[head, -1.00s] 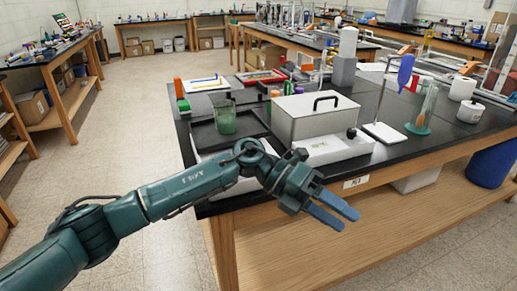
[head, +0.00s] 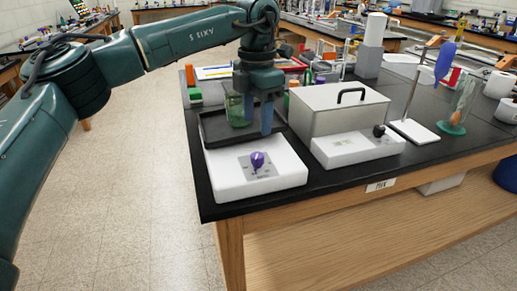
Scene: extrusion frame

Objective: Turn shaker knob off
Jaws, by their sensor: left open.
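The shaker (head: 225,180) is a white unit with a dark tray (head: 212,132) at its back, on the near left corner of the black bench. Its purple knob (head: 257,160) sits on a grey panel on the front top face. A green-tinted glass beaker (head: 236,108) stands on the tray. My left gripper (head: 258,122) points down over the tray, behind and above the knob, with its blue fingers apart. It partly overlaps the beaker in the picture; I cannot tell whether they touch. The knob is clear of the fingers. My right gripper is out of view.
A grey metal bath (head: 335,110) with a lid handle and a white control box with a black knob (head: 379,131) stands right of the shaker. A stand with a blue item (head: 445,62) and a glass cylinder (head: 462,105) stand further right. The aisle floor at left is clear.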

